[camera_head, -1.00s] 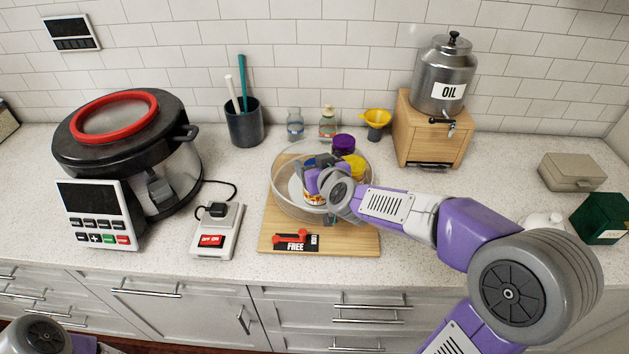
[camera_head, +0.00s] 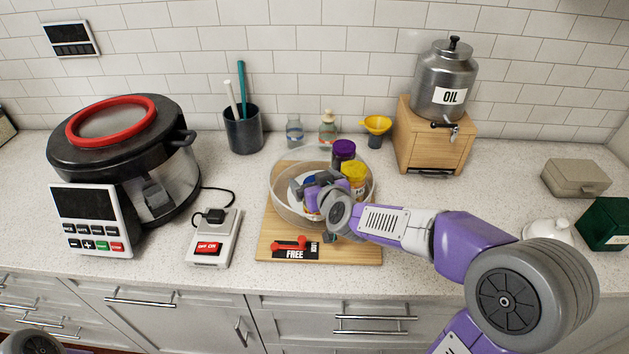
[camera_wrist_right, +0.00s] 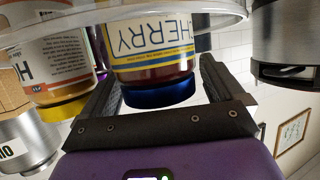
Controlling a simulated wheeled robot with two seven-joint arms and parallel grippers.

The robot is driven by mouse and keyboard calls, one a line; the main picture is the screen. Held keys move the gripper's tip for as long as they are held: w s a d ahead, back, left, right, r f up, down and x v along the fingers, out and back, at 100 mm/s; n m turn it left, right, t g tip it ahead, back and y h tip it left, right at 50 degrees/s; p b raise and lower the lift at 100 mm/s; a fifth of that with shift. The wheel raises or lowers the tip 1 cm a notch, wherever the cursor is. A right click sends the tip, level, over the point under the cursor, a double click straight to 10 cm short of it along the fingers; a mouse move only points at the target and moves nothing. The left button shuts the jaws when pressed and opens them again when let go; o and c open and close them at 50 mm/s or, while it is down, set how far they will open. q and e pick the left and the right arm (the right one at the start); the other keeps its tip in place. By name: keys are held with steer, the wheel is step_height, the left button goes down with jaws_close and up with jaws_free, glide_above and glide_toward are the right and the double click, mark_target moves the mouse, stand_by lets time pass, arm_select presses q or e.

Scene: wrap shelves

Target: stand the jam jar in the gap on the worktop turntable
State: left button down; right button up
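The jam jar (camera_wrist_right: 155,50), with a CHERRY label and a dark blue lid, appears upside down in the right wrist view. In the head view the right gripper (camera_head: 309,184) is low inside the clear-rimmed turntable (camera_head: 284,207) and covers most of the jar. The jar's base is hidden, so I cannot tell whether it touches the turntable. A yellow-lidded jar (camera_head: 354,171) and a purple-lidded jar (camera_head: 343,150) stand right of and behind it. My left gripper is out of view.
The turntable is on a wooden board (camera_head: 350,253) with a FREE label and red lever (camera_head: 290,245). Left are a switch box (camera_head: 213,240) and a large cooker (camera_head: 120,150). Two small bottles (camera_head: 327,128) and a funnel (camera_head: 376,126) stand behind; an oil dispenser (camera_head: 443,85) stands right.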

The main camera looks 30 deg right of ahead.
steer(key=shift+r, duration=0.2)
steer(key=p+v, duration=0.2)
steer(key=v, duration=1)
steer(key=shift+p, duration=0.4)
steer(key=shift+f, duration=0.15)
